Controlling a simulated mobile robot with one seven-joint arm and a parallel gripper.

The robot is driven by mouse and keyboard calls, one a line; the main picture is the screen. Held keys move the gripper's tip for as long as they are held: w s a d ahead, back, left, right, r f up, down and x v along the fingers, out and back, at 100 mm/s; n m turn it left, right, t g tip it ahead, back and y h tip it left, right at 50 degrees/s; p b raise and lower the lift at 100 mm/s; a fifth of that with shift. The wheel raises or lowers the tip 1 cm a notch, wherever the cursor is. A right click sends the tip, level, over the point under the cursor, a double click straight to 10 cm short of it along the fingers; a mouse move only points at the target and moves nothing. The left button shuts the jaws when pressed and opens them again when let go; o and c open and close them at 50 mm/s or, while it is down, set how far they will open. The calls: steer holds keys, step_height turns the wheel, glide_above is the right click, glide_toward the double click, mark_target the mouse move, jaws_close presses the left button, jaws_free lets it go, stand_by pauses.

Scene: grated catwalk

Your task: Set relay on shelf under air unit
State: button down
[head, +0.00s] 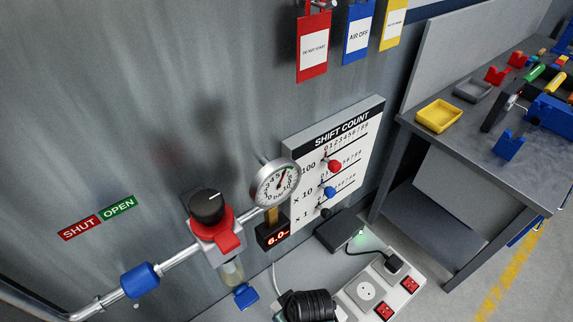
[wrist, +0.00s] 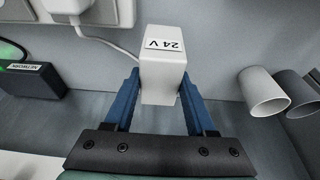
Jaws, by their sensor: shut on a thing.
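My gripper (wrist: 160,100) has two blue fingers, shut on a white block marked "24 V" (wrist: 162,68), which I take for the relay. In the wrist view the label reads upside down, and the block stands out beyond the fingertips. I cannot tell whether it touches the grey surface around it. The air unit (head: 216,235) is on the wall in the head view, with a black knob, a red collar, a clear bowl and a round gauge (head: 275,185). The shelf under it is mostly out of the head view, and I cannot make out the held block there.
A power strip (head: 362,291) and a black box with a green light (head: 341,232) lie right of the air unit. A white cable (wrist: 112,42) runs near the block. A white cylinder (wrist: 262,92) and a grey one (wrist: 298,92) are at right in the wrist view.

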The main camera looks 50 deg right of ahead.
steer(key=shift+f, duration=1.6)
steer(key=shift+f, duration=0.1)
steer(key=shift+c, duration=1.1)
jaws_free()
steer(key=v, duration=1.2)
